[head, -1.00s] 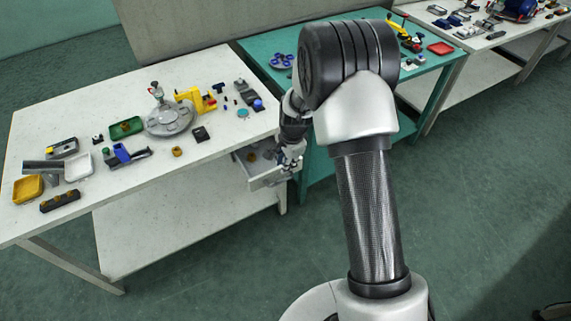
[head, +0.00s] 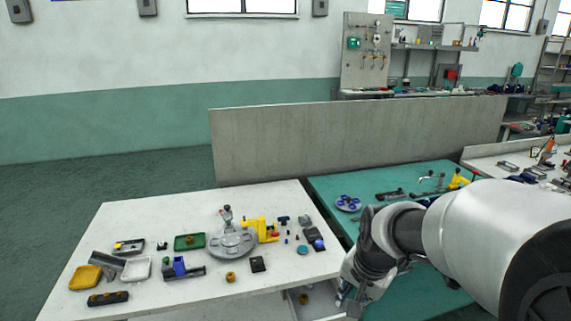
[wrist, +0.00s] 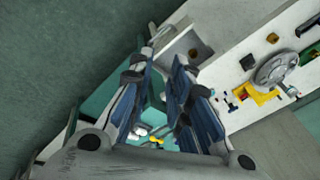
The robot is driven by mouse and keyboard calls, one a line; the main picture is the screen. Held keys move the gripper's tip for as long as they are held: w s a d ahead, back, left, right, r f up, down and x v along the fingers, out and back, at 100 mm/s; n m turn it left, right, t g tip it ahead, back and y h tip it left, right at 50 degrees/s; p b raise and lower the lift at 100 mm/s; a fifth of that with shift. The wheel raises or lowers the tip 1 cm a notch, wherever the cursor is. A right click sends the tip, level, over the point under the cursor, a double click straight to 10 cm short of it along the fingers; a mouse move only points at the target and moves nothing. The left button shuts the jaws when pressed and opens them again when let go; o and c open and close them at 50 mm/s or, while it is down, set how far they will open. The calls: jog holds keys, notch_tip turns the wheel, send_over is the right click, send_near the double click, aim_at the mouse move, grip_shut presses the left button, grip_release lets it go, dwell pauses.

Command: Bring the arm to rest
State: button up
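My gripper (head: 350,298) is low at the right end of the white table (head: 215,290), by the front of the pulled-out drawer (head: 322,309). In the wrist view my gripper (wrist: 160,68) has its two blue-padded fingers apart, with nothing seen held between them. The drawer (wrist: 178,48) shows just beyond the fingertips. Whether a finger touches the drawer front, I cannot tell. A small brass-coloured part (head: 304,298) lies in the drawer. My arm reaches in from the lower right of the head view.
The white table bears a round grey fixture (head: 232,243), a yellow clamp-like piece (head: 262,229), a green tray (head: 189,242) and a yellow tray (head: 86,277). A teal table (head: 335,190) stands to the right. A grey partition (head: 350,140) runs behind. Floor is free at left.

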jog(key=s+r+n, duration=0.4)
jog(key=s, duration=0.7)
jog(key=s+r+n+t, duration=0.1)
jog(key=s+r+n, duration=0.2)
jog(key=s, duration=0.8)
jog(key=shift+r+n, duration=0.35)
jog(key=shift+n, duration=0.25)
